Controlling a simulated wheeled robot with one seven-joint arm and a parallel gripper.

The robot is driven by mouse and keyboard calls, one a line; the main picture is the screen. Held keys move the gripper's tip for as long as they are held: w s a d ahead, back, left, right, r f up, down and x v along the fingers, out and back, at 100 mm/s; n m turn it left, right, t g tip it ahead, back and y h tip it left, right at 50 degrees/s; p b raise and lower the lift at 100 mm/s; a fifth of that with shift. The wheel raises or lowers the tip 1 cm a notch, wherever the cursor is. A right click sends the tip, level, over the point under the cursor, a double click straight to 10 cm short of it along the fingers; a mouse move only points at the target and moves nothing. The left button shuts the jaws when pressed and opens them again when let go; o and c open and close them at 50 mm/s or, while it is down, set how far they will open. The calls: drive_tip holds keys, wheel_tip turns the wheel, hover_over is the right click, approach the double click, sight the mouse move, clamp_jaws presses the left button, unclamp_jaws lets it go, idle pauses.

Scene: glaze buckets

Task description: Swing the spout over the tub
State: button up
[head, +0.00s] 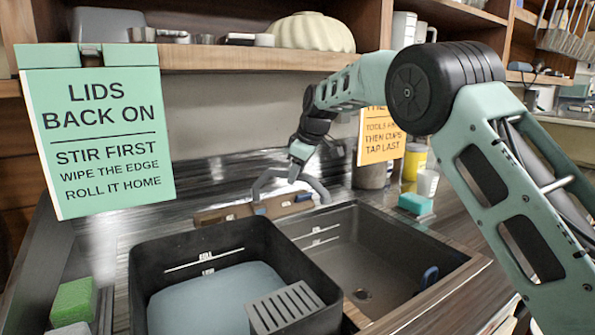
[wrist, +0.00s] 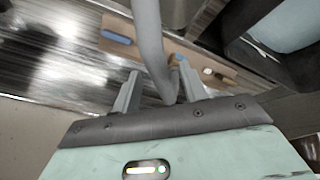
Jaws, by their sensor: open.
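The grey spout (head: 318,190) stands behind the sink, its curved end leaning right, on the side of the open basin. In the wrist view the spout (wrist: 150,45) runs between my two fingers, with a gap showing beside it. The black tub (head: 240,235), holding pale blue-grey liquid, stands at the front left, left of the spout's end. The tub's corner also shows in the wrist view (wrist: 245,62). My gripper (head: 297,172) is open around the spout; contact cannot be told.
The empty sink basin (head: 375,255) lies right of the tub. A grey slotted grate (head: 288,308) sits at the tub's front corner. Green sponge (head: 74,300) stands left, teal block (head: 415,204) right. A hanging sign (head: 98,130) and shelf (head: 250,58) are above.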

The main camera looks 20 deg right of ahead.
clamp_jaws()
drive_tip(key=shift+s+a, duration=0.1)
drive_tip(key=s+a+m+h+p, duration=0.1)
drive_tip(key=a+m+h+p, duration=0.1)
drive_tip(key=a+m+p, duration=0.5)
drive_tip(key=s+a+m+g+h+p, duration=0.1)
drive_tip(key=s+a+m+h+p, duration=0.1)
drive_tip(key=a+m+p, duration=0.5)
drive_tip(key=shift+s+a+h, duration=0.3)
drive_tip(key=shift+a+h, duration=0.35)
drive_tip(key=shift+h, duration=0.15)
drive_tip(key=shift+r, duration=0.1)
